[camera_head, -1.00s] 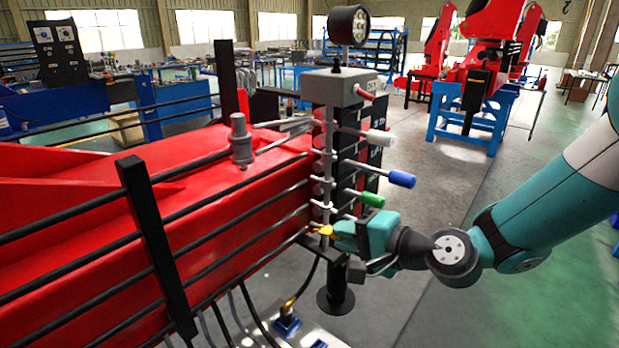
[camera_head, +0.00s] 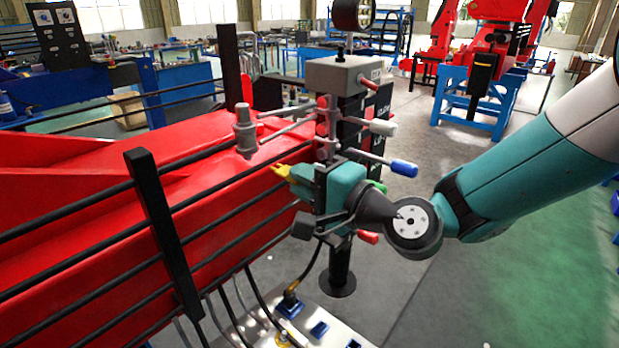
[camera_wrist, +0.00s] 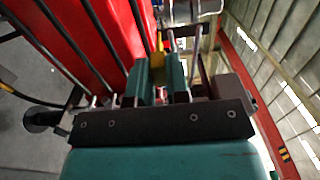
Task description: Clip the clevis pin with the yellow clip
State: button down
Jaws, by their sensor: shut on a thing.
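My gripper (camera_head: 305,180) is shut on the yellow clip (camera_head: 282,171), whose forked end sticks out past the jaws to the left. In the wrist view the clip (camera_wrist: 159,42) shows yellow between my gripper's teal jaws (camera_wrist: 160,80). The clip is in front of the lever bank, near the red boom's side. A grey upright pin-like part (camera_head: 244,132) stands on top of the red boom, up and left of the clip and apart from it. I cannot tell for certain that it is the clevis pin.
The red boom (camera_head: 90,215) fills the left, with black hoses along its side and a black upright bracket (camera_head: 160,230). A grey valve box (camera_head: 338,76) stands behind my gripper, with levers with white (camera_head: 382,127) and blue (camera_head: 404,170) knobs close by. The floor at right is clear.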

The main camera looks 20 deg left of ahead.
aim_at(283, 170)
jog(key=shift+p+x, duration=1.55)
jog(key=shift+x, duration=0.8)
jog(key=shift+p+x, duration=1.1)
jog(key=shift+x, duration=0.45)
jog(key=c, duration=1)
grip_release()
jog(key=b+v, duration=0.3)
jog(key=v, duration=0.1)
jog(key=shift+w+f+b, duration=0.1)
jog(key=shift+f+b, duration=0.05)
jog(key=shift+b, duration=0.2)
jog(key=shift+s+d, duration=0.25)
jog(key=shift+d, duration=0.15)
